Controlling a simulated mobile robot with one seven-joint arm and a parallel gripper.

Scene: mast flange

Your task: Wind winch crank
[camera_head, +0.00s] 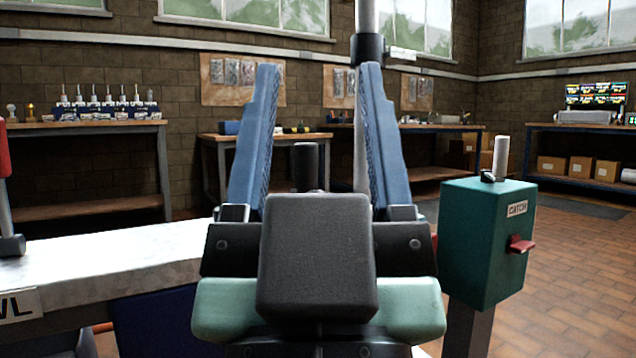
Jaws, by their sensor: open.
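My gripper (320,78) fills the middle of the head view, its two blue fingers pointing up and away, wide apart. It is open. A dark upright cylinder (306,165) shows between the fingers, apart from both in the picture; it may be the crank's grip, but its lower part is hidden behind my gripper's dark body. I cannot tell its depth relative to the fingertips. The winch drum and crank arm cannot be made out. A grey mast pole (366,25) with a black collar rises behind the right finger.
A pale-topped table (110,262) lies on the left, with a red-handled tool (5,190) at the edge. Benches line the back wall; tiled floor is open at right.

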